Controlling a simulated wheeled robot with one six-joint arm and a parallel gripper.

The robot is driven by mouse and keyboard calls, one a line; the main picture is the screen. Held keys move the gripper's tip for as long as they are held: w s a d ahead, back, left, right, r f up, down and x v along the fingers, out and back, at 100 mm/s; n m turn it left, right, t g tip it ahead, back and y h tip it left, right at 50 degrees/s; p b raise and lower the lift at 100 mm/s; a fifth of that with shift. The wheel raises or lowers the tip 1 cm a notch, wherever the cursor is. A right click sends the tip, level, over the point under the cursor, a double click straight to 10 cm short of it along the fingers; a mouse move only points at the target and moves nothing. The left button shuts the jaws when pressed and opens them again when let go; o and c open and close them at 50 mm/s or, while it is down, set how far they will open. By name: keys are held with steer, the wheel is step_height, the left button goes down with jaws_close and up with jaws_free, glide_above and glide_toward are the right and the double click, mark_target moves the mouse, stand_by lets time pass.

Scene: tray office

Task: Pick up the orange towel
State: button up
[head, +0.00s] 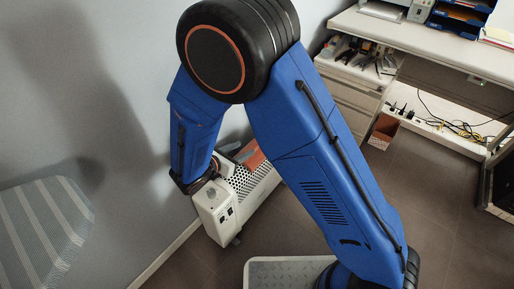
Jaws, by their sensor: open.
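An orange cloth, which looks like the orange towel (252,155), lies on top of a long white appliance with a perforated casing (257,184). Part of the cloth is hidden behind my blue arm. My gripper (207,176) is at the lower end of the blue forearm, just left of the cloth and above the near end of the white appliance. It is open, dark and small in the picture, and its fingertips are hard to make out. I cannot tell whether it touches anything.
A desk (430,37) with paper trays stands at the back right. Its lower shelf (450,128) holds cables, and a brown box (384,131) is beside it. A striped ironing-board-like surface (45,232) is at the left. The wall is close behind the appliance; dark floor (440,225) is clear at the right.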

mark_target(254, 145)
steer(key=shift+x, duration=4.15)
steer(key=shift+s+f, duration=0.15)
jaws_close()
